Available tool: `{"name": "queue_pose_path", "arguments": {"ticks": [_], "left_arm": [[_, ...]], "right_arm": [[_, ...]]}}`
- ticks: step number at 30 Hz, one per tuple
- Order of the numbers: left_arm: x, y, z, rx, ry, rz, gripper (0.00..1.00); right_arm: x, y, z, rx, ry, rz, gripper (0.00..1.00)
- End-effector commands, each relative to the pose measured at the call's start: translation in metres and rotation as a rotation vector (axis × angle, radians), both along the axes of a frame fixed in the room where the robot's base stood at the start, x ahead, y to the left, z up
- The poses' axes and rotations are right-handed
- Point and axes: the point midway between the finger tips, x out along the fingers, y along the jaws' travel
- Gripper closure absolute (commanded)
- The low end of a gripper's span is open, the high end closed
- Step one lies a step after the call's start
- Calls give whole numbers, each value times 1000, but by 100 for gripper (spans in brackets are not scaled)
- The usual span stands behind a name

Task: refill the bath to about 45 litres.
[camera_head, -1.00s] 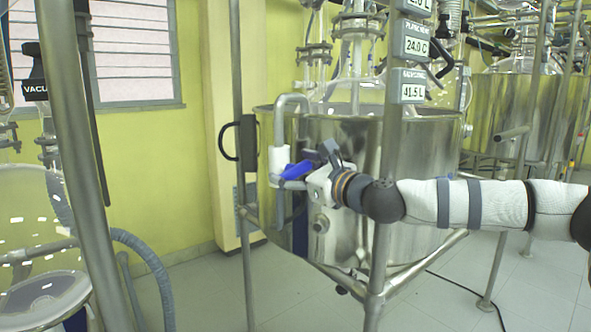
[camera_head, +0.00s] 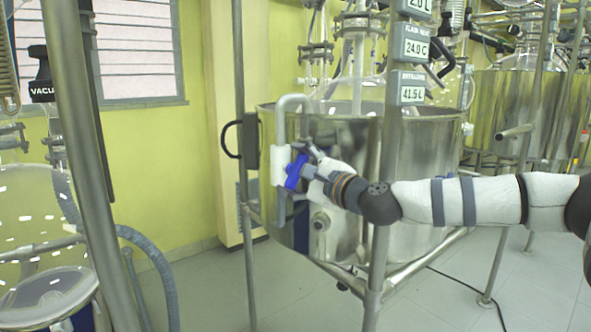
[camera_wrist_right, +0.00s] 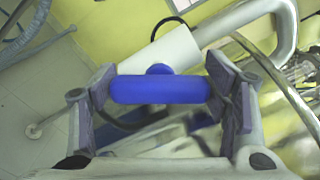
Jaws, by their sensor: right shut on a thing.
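The bath (camera_head: 345,150) is a large shiny steel vessel on a tube frame. A bent metal filling pipe (camera_head: 293,102) with a white sleeve (camera_head: 280,165) runs down its front left. The blue valve handle (camera_head: 295,171) sits beside the sleeve and stands steeply tilted. In the wrist view the blue handle (camera_wrist_right: 160,90) lies across between my right gripper's (camera_wrist_right: 160,98) two fingers, which press its ends. The volume display (camera_head: 411,88) reads 41.5 L. My right arm reaches in from the right. My left gripper is not in view.
A frame post (camera_head: 377,240) stands in front of the bath, close to my right forearm. A black-handled bracket (camera_head: 248,142) is left of the pipe. Another reactor with a vacuum label (camera_head: 41,89) stands at the left.

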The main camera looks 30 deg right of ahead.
Motion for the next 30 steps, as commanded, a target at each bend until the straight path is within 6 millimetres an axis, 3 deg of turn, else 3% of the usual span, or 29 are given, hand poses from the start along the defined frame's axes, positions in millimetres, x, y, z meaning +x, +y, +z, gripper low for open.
{"name": "queue_pose_path", "arguments": {"ticks": [18, 19, 21, 30], "left_arm": [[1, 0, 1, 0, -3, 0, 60], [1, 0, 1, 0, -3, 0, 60], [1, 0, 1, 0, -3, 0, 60], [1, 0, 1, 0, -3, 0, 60]], "right_arm": [[0, 0, -2, -38, 0, -1, 58], [0, 0, -2, -38, 0, -1, 28], [0, 0, -2, -38, 0, -1, 12], [0, 0, -1, -37, -2, 0, 10]]}}
